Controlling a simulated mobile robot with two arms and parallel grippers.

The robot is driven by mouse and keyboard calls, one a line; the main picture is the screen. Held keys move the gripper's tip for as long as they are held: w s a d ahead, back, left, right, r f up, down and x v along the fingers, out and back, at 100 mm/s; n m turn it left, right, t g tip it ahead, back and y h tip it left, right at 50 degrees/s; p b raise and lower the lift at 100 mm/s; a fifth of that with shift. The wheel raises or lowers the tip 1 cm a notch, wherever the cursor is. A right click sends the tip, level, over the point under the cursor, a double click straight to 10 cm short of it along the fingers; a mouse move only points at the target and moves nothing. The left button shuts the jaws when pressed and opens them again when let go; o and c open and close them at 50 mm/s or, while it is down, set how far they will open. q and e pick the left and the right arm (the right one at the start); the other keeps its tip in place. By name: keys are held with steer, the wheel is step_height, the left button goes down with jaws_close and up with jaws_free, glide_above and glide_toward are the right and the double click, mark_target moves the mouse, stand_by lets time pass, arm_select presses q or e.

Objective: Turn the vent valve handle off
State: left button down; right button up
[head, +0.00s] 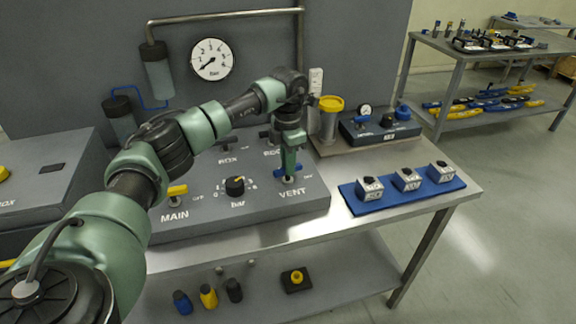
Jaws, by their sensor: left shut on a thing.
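The vent valve has a blue handle (279,173) above the VENT label, on the front right of the grey control panel (236,216). My left gripper (289,179) comes down from above and is shut on the vent valve handle. The gripper covers the middle of the handle, so its exact angle is hard to tell. My right gripper is not in view.
The yellow MAIN handle (177,191) and the black bar knob (235,186) are left of the vent valve. Dark-handled valves stand behind. A blue mat (394,206) with small blocks lies right. A yellow-topped cylinder (330,122) stands behind right.

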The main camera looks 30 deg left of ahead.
arm_select(q)
steer(key=shift+m, duration=0.8)
steer(key=shift+r+m, duration=0.1)
steer(key=shift+m, duration=0.2)
steer(key=c, duration=1.4)
jaws_free()
steer(key=shift+o, duration=0.2)
step_height(320, 180, up, 8)
steer(key=shift+f+b, duration=0.15)
steer(key=shift+b, duration=1)
